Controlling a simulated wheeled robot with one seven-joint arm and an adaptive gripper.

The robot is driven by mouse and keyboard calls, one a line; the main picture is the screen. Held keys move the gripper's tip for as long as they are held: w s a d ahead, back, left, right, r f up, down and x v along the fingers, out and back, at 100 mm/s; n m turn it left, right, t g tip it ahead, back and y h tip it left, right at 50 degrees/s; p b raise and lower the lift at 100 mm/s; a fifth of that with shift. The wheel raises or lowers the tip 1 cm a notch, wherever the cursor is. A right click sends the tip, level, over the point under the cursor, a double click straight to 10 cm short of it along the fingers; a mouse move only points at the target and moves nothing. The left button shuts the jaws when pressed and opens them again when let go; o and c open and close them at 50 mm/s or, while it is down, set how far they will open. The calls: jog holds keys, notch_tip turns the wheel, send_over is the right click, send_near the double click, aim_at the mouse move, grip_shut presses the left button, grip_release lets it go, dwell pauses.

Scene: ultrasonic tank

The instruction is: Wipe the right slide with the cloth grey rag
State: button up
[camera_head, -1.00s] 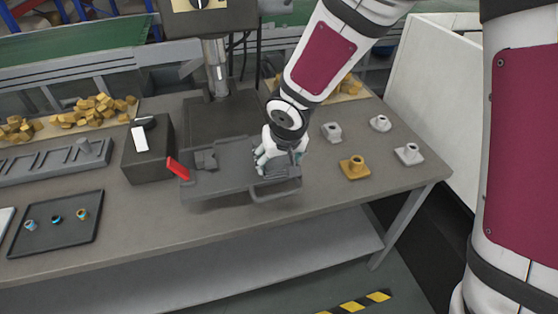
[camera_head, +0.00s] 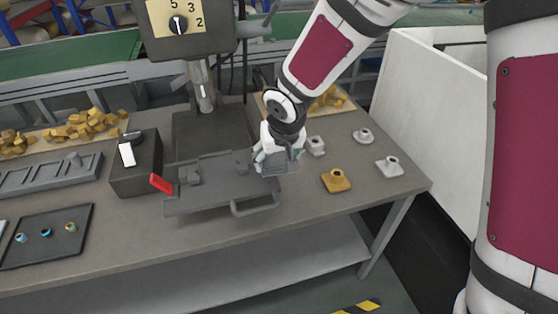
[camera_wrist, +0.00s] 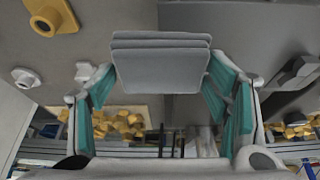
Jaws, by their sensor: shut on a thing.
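The grey cloth rag (camera_wrist: 160,68) is a folded, layered grey pad held between the teal-padded fingers of my gripper (camera_wrist: 162,95). In the head view my gripper (camera_head: 275,158) is shut on the rag (camera_head: 283,166), at the right end of the grey fixture plate (camera_head: 215,200). Two small raised grey blocks stand on the plate, a left slide (camera_head: 190,176) and a right slide (camera_head: 242,160). The rag is to the right of the right slide, apart from it. Whether the rag touches the plate cannot be told. Part of the fixture shows in the wrist view (camera_wrist: 298,72).
A red handle (camera_head: 161,184) sticks out at the fixture's left, beside a dark box (camera_head: 135,170). A yellow flanged part (camera_head: 336,180) and several grey ones (camera_head: 389,166) stand to the right. A drill-press column (camera_head: 204,85) rises behind. A tray (camera_head: 50,235) lies front left.

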jog(key=shift+r+p, duration=1)
jog(key=shift+r, duration=0.7)
